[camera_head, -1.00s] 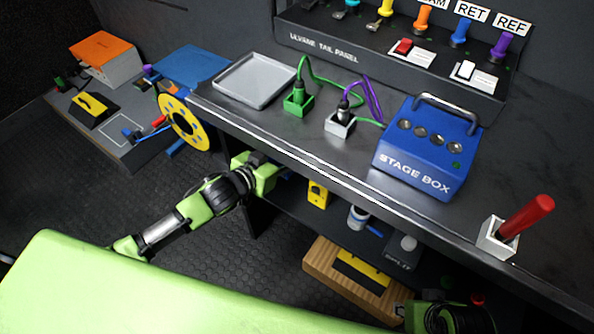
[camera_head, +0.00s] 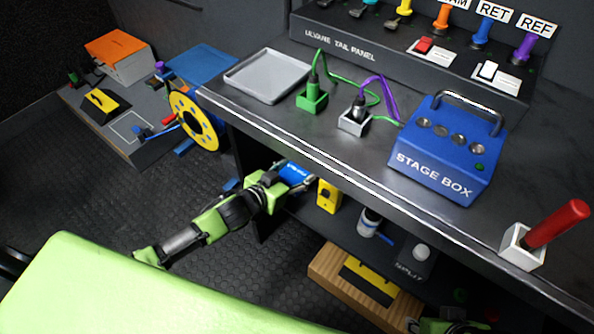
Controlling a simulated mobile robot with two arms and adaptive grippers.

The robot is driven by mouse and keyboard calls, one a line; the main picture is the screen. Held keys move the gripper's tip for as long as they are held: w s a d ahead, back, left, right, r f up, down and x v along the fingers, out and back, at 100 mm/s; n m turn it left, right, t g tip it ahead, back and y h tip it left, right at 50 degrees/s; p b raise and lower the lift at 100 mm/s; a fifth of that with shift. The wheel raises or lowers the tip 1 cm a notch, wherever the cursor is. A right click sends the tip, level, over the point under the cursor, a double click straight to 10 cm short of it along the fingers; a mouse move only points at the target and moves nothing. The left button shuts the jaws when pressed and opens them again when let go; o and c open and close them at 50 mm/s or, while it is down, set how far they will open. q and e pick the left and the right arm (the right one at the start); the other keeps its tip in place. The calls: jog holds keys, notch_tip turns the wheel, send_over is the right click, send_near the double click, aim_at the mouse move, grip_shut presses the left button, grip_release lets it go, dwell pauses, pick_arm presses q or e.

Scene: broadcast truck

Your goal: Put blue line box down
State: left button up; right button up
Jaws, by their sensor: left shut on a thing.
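My left gripper (camera_head: 288,182) is shut on a small blue box (camera_head: 293,171) with white lettering, only partly readable. The gripper holds it under the front edge of the worktop, at the left end of the lower shelf. I cannot tell whether the box touches the shelf. Part of the box is hidden by the gripper and the worktop edge.
A yellow box (camera_head: 328,196) stands just right of the held box. The worktop above bears a blue stage box (camera_head: 446,150) and a grey tray (camera_head: 268,77).

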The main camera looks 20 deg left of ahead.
aim_at(295, 172)
pick_arm(q)
jog(key=o, duration=1.4)
jog(key=shift+c, duration=0.2)
pick_arm(e)
jog(key=shift+w, duration=0.15)
pick_arm(q)
jog(key=shift+s+a+r, duration=0.1)
jog(key=shift+s+r, duration=0.05)
jog(key=shift+s, duration=0.1)
jog(key=p+v, duration=0.2)
jog(key=v, duration=0.3)
jog(key=shift+s+a+r, duration=0.1)
jog(key=shift+s+r, duration=0.1)
jog(key=shift+s, duration=0.1)
jog(key=s+f+n+g+y, duration=0.1)
jog(key=s+g, duration=0.3)
jog(key=s, duration=0.8)
jog(key=s+a+f+n+g+y+p, duration=0.1)
jog(key=s+g, duration=0.4)
jog(key=s, duration=0.7)
jog(key=shift+s+a+f+y, duration=0.15)
jog(key=shift+a+f+y, duration=0.15)
jog(key=shift+f+y, duration=0.75)
pick_arm(e)
jog(key=shift+x, duration=1.1)
